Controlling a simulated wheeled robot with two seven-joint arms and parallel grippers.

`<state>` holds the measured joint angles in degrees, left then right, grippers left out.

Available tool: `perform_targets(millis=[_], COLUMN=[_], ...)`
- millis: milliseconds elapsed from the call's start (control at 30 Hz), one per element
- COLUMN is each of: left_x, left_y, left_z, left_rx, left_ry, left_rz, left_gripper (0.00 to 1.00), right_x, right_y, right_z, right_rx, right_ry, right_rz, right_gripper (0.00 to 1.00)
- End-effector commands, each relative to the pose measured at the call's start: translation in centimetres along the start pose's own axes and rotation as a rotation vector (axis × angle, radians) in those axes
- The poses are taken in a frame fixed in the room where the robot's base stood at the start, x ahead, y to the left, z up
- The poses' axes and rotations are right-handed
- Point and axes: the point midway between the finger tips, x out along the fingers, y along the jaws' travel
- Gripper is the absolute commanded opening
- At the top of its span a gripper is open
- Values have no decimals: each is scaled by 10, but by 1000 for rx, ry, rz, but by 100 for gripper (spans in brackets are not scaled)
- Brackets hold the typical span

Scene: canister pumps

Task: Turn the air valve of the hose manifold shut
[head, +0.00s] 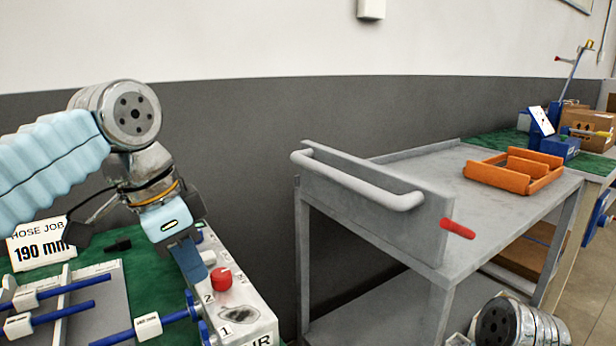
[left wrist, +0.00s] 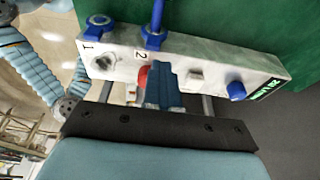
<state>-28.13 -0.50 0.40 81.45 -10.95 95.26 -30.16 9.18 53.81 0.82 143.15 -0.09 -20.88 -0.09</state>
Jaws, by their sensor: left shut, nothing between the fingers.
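The hose manifold (head: 240,325) is a long white block on the green mat at lower left, with ports marked 1 and 2. It also shows in the left wrist view (left wrist: 210,68). A red knob (head: 221,280) stands on it; in the left wrist view the red knob (left wrist: 143,76) is partly hidden behind my fingers. A grey metal knob (left wrist: 103,63) is by port 1 and a blue knob (left wrist: 237,90) near the other end. My left gripper (head: 193,268) is shut and empty, its blue fingers pointing down right beside the red knob; contact is unclear. My right gripper is out of view.
Blue hoses (head: 75,312) lie at lower left near a "HOSE JOB 190 mm" card (head: 40,248). A gap separates bench and cart.

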Motion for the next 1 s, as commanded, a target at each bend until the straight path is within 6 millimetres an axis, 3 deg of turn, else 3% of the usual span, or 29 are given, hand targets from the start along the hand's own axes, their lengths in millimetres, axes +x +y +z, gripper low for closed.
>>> perform_targets(millis=[33, 1000], left_x=[8, 2], left_y=[1, 25], left_z=[1, -1], left_rx=[1, 5], left_ry=[-20, -3], left_rz=[11, 4], left_gripper=[0, 0], right_x=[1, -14], right_y=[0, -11], right_z=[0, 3], right_rx=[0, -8], right_ry=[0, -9], right_rz=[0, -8], right_gripper=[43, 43])
